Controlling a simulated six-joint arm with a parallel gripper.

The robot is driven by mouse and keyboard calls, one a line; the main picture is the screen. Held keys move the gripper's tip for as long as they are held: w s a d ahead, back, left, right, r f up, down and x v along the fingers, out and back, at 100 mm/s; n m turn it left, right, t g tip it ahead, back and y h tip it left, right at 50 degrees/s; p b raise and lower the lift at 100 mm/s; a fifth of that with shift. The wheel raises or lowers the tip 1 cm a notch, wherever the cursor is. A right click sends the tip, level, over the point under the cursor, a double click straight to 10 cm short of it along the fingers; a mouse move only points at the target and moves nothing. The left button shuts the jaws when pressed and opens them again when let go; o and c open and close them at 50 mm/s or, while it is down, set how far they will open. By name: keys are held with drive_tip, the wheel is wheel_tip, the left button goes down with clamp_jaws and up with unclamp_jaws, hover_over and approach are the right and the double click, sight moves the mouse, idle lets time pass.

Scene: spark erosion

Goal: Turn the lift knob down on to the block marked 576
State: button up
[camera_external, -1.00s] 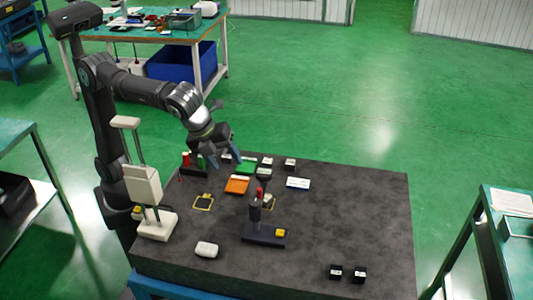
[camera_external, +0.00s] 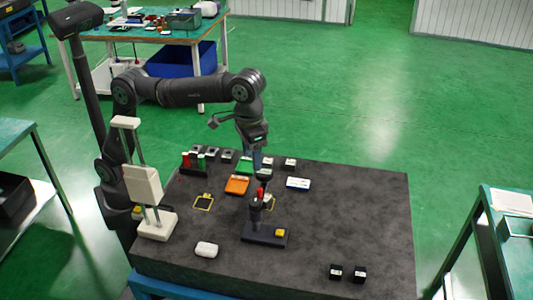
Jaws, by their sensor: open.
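A dark stand (camera_external: 265,236) with a yellow button (camera_external: 280,233) sits mid-table. Its upright carries a red part (camera_external: 260,194), and a dark knob-like top (camera_external: 264,174) shows just above it; I cannot tell for sure that this is the lift knob. My gripper (camera_external: 257,162) points down at the stand's upper end, its fingers close behind or above the dark top; contact cannot be told. It is open, with nothing seen in it. Two more (camera_external: 336,271) (camera_external: 360,274) lie front right. No number is legible.
A cream column device (camera_external: 143,185) stands at the table's left. An orange tray (camera_external: 237,185), a green tray (camera_external: 245,166), a white-blue box (camera_external: 298,184), a red-green rack (camera_external: 194,168) and a white rounded piece (camera_external: 206,250) lie around. The table's right side is mostly clear.

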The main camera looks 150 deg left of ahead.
drive_tip(key=n, duration=0.2)
approach(255, 202)
wheel_tip(255, 202, down, 9)
drive_tip(key=shift+a+r, duration=0.15)
idle(0.3)
drive_tip(key=c, duration=1)
